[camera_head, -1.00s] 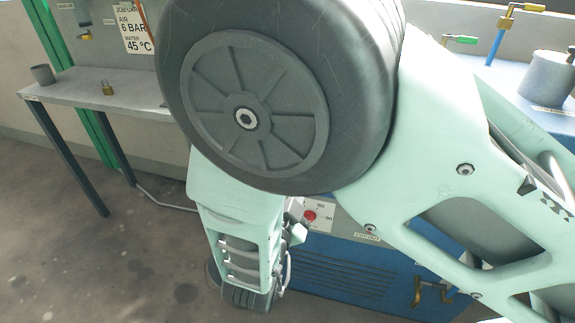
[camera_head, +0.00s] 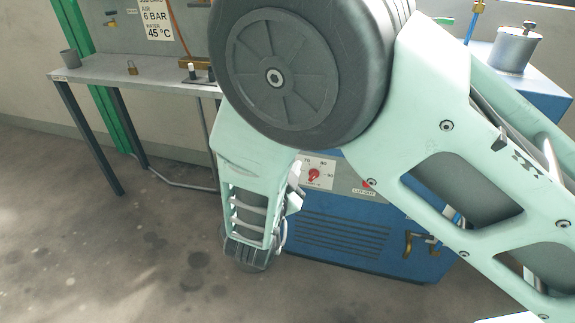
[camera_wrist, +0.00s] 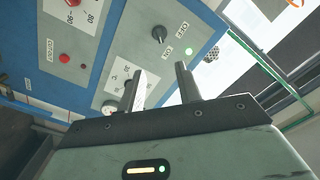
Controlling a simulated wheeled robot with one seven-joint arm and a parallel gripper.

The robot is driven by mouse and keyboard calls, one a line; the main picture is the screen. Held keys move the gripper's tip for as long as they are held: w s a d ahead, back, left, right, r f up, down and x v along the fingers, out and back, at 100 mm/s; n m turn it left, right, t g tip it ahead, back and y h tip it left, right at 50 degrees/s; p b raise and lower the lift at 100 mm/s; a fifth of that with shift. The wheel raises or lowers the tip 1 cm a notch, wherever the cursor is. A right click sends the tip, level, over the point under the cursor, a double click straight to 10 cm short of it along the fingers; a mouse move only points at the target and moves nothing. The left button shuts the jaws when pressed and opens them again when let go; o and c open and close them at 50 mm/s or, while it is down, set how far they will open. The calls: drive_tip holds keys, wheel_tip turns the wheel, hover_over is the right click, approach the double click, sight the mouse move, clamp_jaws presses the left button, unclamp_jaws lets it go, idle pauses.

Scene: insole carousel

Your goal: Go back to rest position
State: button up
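My gripper (camera_wrist: 161,80) shows in the wrist view with its two fingers apart and nothing between them. Beyond the fingers is the grey control panel (camera_wrist: 118,52) of a blue machine, with a red knob, a black ON/OFF switch (camera_wrist: 159,34) and a lit green lamp. The fingers look clear of the panel, though the exact gap is hard to judge. In the head view my arm covers much of the blue machine (camera_head: 340,245), and the gripper's fingers are hidden. The machine's red dial (camera_head: 314,174) shows just right of my lower arm link.
A grey lidded pot (camera_head: 513,48) stands on the machine's right part. The floor at the lower left is clear.

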idle(0.3)
drive_tip(key=s+a+r+n+g+y, duration=0.2)
drive_tip(key=s+a+n+g+y, duration=0.1)
drive_tip(key=s+n+g+y, duration=0.25)
drive_tip(key=s+a+r+n+g+y, duration=0.2)
drive_tip(key=s+r+n+g+y, duration=0.15)
drive_tip(key=n+g+y, duration=0.2)
drive_tip(key=s+d+r+n+g+h, duration=0.2)
drive_tip(key=s+d+n+g+h, duration=0.3)
drive_tip(key=s+d+n, duration=0.75)
drive_tip(key=s+d+r+m+p, duration=0.1)
drive_tip(key=s+r+p, duration=0.2)
drive_tip(key=r+p, duration=0.3)
drive_tip(key=s+d+r+m+g+p, duration=0.1)
drive_tip(key=s+d+r+p, duration=0.1)
drive_tip(key=r+p, duration=0.5)
drive_tip(key=shift+s+r+m+y, duration=0.2)
drive_tip(key=shift+s+m+y, duration=0.15)
drive_tip(key=shift+s+y, duration=0.1)
